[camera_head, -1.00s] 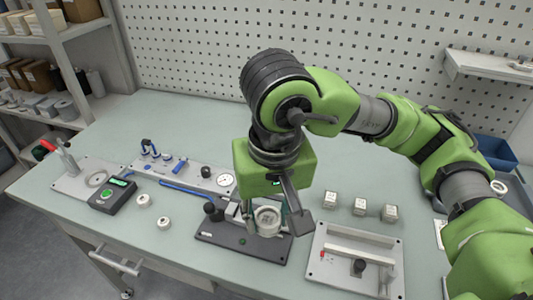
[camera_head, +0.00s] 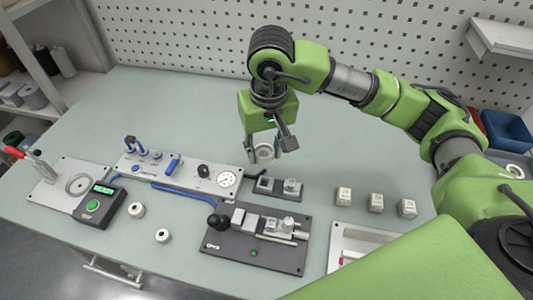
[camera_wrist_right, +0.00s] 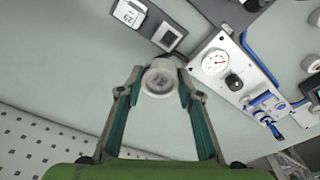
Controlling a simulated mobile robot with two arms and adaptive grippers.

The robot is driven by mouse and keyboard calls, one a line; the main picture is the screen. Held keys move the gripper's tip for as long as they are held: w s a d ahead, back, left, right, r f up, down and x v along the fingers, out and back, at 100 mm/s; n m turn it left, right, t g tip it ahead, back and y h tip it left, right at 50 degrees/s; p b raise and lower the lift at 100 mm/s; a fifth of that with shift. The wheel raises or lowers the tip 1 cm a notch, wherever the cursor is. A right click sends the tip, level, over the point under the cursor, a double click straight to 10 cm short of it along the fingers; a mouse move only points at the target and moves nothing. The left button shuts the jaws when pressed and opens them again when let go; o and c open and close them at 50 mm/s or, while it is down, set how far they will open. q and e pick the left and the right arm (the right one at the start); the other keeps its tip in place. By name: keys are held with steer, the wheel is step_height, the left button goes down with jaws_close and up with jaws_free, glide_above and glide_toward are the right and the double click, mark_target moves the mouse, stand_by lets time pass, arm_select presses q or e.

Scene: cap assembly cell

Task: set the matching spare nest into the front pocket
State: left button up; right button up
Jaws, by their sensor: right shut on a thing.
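My right gripper (camera_head: 266,155) is shut on a white round cup-like part (camera_head: 264,153) and holds it above the table, behind a small dark two-pocket block (camera_head: 278,195). In the wrist view the part (camera_wrist_right: 160,77) sits upright between both fingertips, its round opening facing the camera. The block's left pocket (camera_wrist_right: 167,37) looks empty; its right pocket holds a white square nest (camera_head: 292,187) with a marking. My left gripper is not in view.
A black base plate (camera_head: 232,243) with a clamp (camera_head: 279,228) and black knob lies in front of the block. A gauge panel (camera_head: 180,172) and a green-button box (camera_head: 96,204) lie left. Two white rings (camera_head: 137,210) lie loose. The table's back is clear.

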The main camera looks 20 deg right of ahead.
mark_target(267, 156)
steer(key=shift+w+d+f, duration=0.25)
steer(key=shift+w+f, duration=0.2)
steer(key=shift+f, duration=0.1)
steer(key=shift+w+d+f, duration=0.25)
steer(key=shift+w+f, duration=0.15)
steer(key=shift+f, duration=0.15)
steer(key=f+p, duration=0.1)
steer(key=f, duration=0.2)
steer(key=shift+w+d+p, duration=0.2)
steer(key=shift+w+p, duration=0.1)
steer(key=shift+p, duration=0.05)
steer(key=shift+f, duration=0.5)
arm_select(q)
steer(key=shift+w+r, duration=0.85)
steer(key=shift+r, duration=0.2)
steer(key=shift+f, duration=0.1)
arm_select(e)
steer(key=shift+f, duration=0.1)
steer(key=shift+f, duration=0.1)
steer(key=o, duration=1.1)
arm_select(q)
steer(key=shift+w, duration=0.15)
